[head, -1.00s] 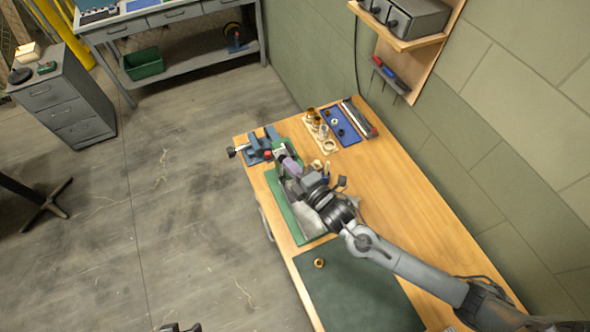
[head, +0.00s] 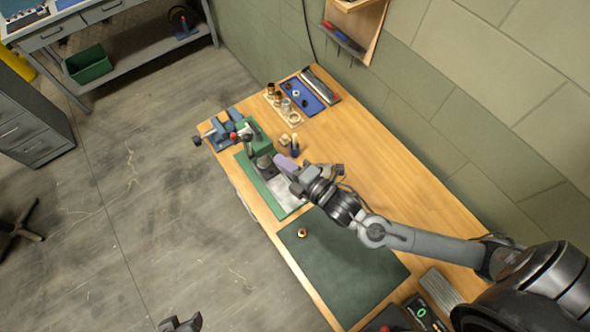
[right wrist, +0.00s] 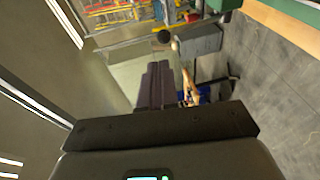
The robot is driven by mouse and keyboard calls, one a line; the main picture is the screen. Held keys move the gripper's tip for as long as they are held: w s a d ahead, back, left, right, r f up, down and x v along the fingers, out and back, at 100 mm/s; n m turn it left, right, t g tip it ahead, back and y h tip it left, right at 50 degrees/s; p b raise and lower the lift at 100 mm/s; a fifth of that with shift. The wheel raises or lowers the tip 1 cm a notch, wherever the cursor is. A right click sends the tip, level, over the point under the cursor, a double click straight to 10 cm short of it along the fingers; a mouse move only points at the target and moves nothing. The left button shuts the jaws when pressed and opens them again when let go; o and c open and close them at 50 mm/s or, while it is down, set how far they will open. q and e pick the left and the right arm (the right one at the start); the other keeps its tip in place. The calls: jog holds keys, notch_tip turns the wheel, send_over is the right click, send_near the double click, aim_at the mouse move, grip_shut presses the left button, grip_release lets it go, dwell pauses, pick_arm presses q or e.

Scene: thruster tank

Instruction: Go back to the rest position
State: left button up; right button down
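My right gripper (head: 284,163) reaches in from the right over the workbench (head: 385,160), beside a green bench machine (head: 262,133) in the head view. Its purple fingers (right wrist: 155,85) lie together in the right wrist view, with nothing seen between them. Only the tips of my left gripper (head: 180,323) show at the bottom edge of the head view, over the floor. Most of it is cut off, so I cannot tell its opening.
A dark green mat (head: 345,275) carries a small brass part (head: 301,233). A blue vise (head: 222,127), a wooden holder (head: 279,104) and a blue tray (head: 301,98) stand at the bench's far end.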

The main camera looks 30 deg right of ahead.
jog(key=s+d+r+m+g+h+p, duration=0.25)
jog(key=s+r+m+p, duration=0.2)
jog(key=s+m, duration=0.25)
jog(key=s+d+f+m+g+p, duration=0.1)
jog(key=s+f+m+g, duration=0.5)
jog(key=s+m+g, duration=0.3)
jog(key=s+m+h, duration=0.1)
jog(key=s+m, duration=0.1)
jog(key=s, duration=0.1)
jog(key=shift+d+g, duration=0.15)
jog(key=shift+g, duration=0.2)
